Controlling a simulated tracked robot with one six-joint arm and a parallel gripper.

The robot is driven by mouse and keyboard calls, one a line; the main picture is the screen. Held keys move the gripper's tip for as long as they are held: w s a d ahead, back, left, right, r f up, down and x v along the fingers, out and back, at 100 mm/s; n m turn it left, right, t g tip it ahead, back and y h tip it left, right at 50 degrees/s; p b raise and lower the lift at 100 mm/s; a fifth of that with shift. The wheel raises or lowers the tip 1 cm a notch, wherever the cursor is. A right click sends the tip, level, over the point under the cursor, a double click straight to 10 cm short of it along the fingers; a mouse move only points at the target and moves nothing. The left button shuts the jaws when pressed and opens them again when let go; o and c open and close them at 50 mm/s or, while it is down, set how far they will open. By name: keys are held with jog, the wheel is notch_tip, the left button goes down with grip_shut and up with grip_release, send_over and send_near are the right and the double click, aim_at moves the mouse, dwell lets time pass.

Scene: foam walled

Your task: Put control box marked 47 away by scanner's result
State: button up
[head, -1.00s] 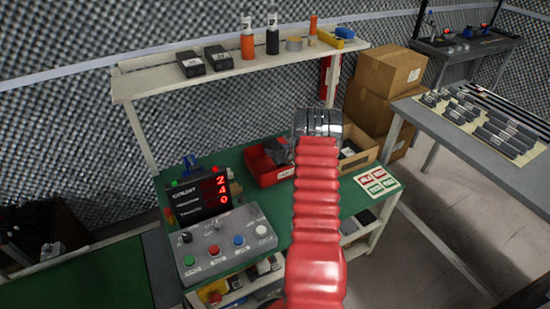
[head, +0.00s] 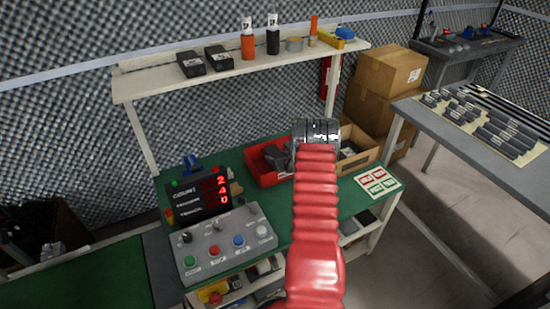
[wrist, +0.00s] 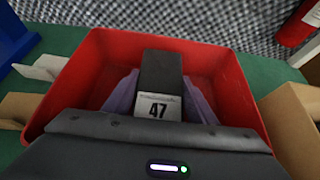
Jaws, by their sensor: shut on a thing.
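The control box marked 47 (wrist: 160,85) is dark with a white label. It is held between the purple fingers of my gripper (wrist: 160,92), which are shut on its sides. In the wrist view the box lies within the outline of the red bin (wrist: 75,85); I cannot tell whether it touches the bin floor. In the head view the red bin (head: 258,168) is on the green bench, and my red arm hides much of the gripper and box. The scanner display (head: 200,198) stands at the bench's left with red digits.
A cardboard bin (wrist: 292,120) is right of the red bin, and a blue object (wrist: 14,38) is at the left. A button panel (head: 225,243) stands at the bench front. Two dark boxes (head: 204,60) sit on the shelf above. A label sheet (head: 377,182) lies at the right.

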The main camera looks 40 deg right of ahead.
jog(key=shift+s+f, duration=0.1)
jog(key=shift+f, duration=0.45)
jog(key=o, duration=1.4)
jog(key=shift+s+a+f, duration=0.1)
jog(key=shift+s+f, duration=0.05)
jog(key=shift+f, duration=0.05)
jog(key=shift+r, duration=0.65)
jog(key=v, duration=1.1)
jog(key=shift+s+r, duration=0.25)
jog(key=shift+r, duration=0.2)
